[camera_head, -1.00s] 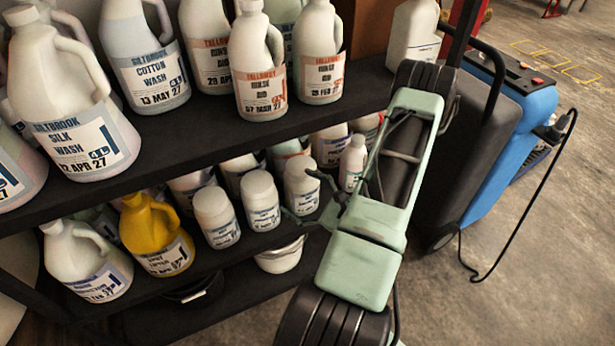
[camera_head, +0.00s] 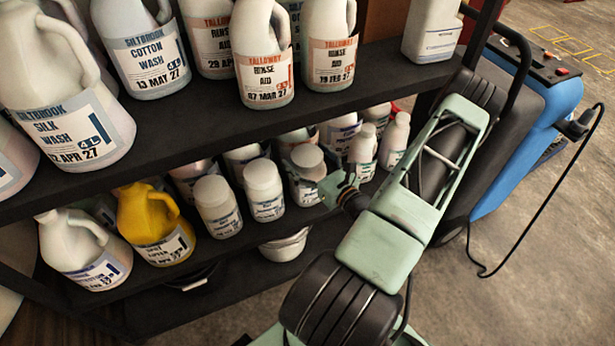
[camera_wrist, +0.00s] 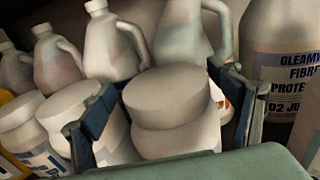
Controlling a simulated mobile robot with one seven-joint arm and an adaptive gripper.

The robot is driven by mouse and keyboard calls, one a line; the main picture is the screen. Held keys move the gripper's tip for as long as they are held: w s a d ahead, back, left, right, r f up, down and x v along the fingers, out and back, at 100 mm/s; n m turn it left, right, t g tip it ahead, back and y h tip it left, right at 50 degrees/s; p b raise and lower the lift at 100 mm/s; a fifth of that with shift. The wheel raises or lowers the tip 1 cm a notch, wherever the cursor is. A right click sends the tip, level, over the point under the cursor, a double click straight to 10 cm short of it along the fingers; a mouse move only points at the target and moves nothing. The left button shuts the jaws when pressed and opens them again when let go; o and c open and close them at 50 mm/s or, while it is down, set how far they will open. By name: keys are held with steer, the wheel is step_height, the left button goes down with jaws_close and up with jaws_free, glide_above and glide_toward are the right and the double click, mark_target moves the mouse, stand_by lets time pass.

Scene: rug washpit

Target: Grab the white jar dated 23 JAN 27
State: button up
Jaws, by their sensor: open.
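Three squat white jars with pale lids stand in a row on the lower shelf in the head view: a left jar (camera_head: 217,207), a middle jar (camera_head: 264,190) and a right jar (camera_head: 306,162). Their labels are too small to read the dates. My gripper (camera_head: 328,182) is at the right jar and partly covers its front. In the wrist view my gripper (camera_wrist: 172,88) is open, with one finger on each side of a white jar (camera_wrist: 172,115). I cannot tell whether the fingers touch it. That jar's label is hidden there.
A yellow jug (camera_head: 147,214) and a white jug (camera_head: 80,250) stand left of the jars. Small white bottles (camera_head: 394,140) stand to the right. The upper shelf (camera_head: 190,130) with large jugs overhangs the jars. A blue machine (camera_head: 540,100) stands at right.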

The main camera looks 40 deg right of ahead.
mark_target(298, 147)
steer(key=shift+w+d+f+b, duration=0.2)
steer(key=shift+w+b, duration=0.1)
steer(key=shift+w, duration=1.1)
steer(key=shift+w+d+f+b, duration=0.15)
steer(key=shift+w+b, duration=0.1)
steer(key=shift+w, duration=1.1)
steer(key=shift+r, duration=0.15)
jaws_close()
